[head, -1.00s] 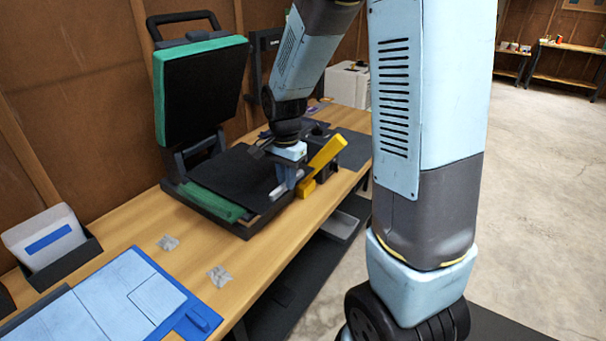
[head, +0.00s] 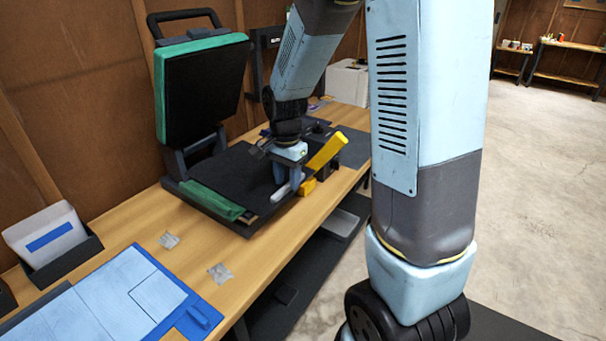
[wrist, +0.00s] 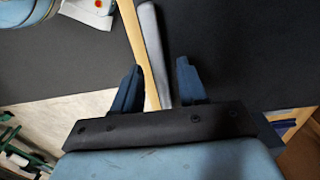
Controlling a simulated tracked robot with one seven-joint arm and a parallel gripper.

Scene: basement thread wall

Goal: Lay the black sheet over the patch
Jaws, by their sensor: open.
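The black sheet (head: 235,168) lies over the lower bed of the open press, with a green strip (head: 208,201) bare at the front left edge. It also seems to be the dark surface at right in the wrist view (wrist: 255,50). I see no patch; I cannot tell what lies under the sheet. My gripper (head: 283,175) is at the right edge of the bed, pointing down. In the wrist view, its two blue fingers (wrist: 157,72) are apart, with a grey bar (wrist: 152,45) showing between them. I cannot tell whether they touch it.
The press's raised lid (head: 202,88) stands open behind the bed. A yellow handle (head: 327,151) is just right of my gripper. Two crumpled grey pieces (head: 169,240) (head: 220,273) and a blue board (head: 150,295) lie on the wooden bench at the front left.

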